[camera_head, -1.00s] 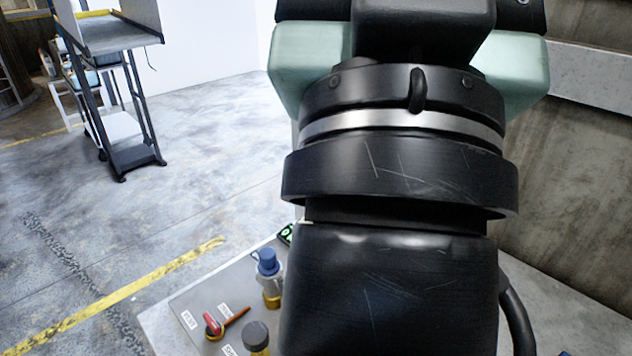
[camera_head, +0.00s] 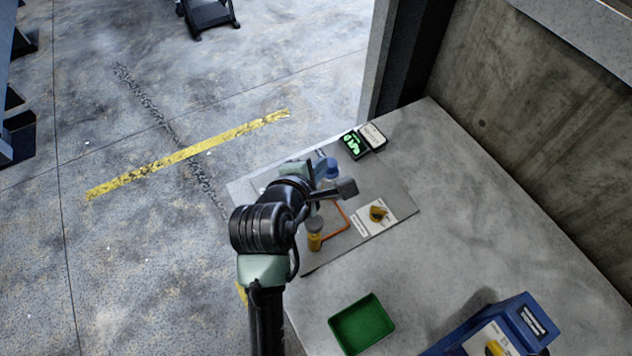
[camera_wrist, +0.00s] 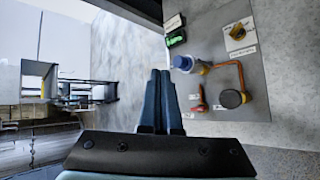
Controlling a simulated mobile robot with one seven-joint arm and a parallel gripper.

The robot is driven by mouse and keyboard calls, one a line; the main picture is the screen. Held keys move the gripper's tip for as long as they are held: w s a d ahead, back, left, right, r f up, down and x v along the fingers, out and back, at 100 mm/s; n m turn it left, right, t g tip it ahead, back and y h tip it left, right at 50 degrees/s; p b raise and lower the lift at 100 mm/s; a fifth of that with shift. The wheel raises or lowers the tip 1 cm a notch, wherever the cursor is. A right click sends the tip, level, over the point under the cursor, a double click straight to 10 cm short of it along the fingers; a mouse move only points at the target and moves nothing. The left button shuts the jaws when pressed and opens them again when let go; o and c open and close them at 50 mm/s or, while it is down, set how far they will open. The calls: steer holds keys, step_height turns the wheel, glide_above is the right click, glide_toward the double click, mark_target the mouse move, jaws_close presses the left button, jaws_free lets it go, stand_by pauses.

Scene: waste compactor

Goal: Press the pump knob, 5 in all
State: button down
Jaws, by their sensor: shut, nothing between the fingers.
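A grey panel (camera_head: 385,222) lies on the bench. It carries a blue-capped fitting (camera_head: 327,168) and a dark round cap on a brass base (camera_head: 314,226), joined by an orange pipe (camera_head: 345,212). The labels are too small to read, so I cannot tell which part is the pump knob. In the wrist view the blue cap (camera_wrist: 182,63) and the dark round cap (camera_wrist: 231,99) show to the right of my gripper (camera_wrist: 160,76). My gripper is shut and empty, apart from both caps.
A green tray (camera_head: 361,325) and a blue box (camera_head: 503,330) stand on the bench near the front. A concrete wall (camera_head: 535,130) bounds the right.

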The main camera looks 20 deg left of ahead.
steer(key=s+f+n+g, duration=0.1)
steer(key=s+f, duration=0.1)
steer(key=s+f+n+p, duration=0.1)
steer(key=s+f+n, duration=0.1)
steer(key=shift+a+f+g+h, duration=0.1)
steer(key=shift+f+g+h, duration=0.05)
steer(key=shift+g+h, duration=0.25)
steer(key=b, duration=0.8)
glide_above(311, 225)
step_height(311, 225, down, 6)
steer(key=shift+s+f, duration=0.1)
steer(key=shift+f, duration=0.1)
steer(key=shift+f+b, duration=0.3)
steer(key=shift+f, duration=0.85)
stand_by(0.4)
steer(key=shift+f, duration=0.4)
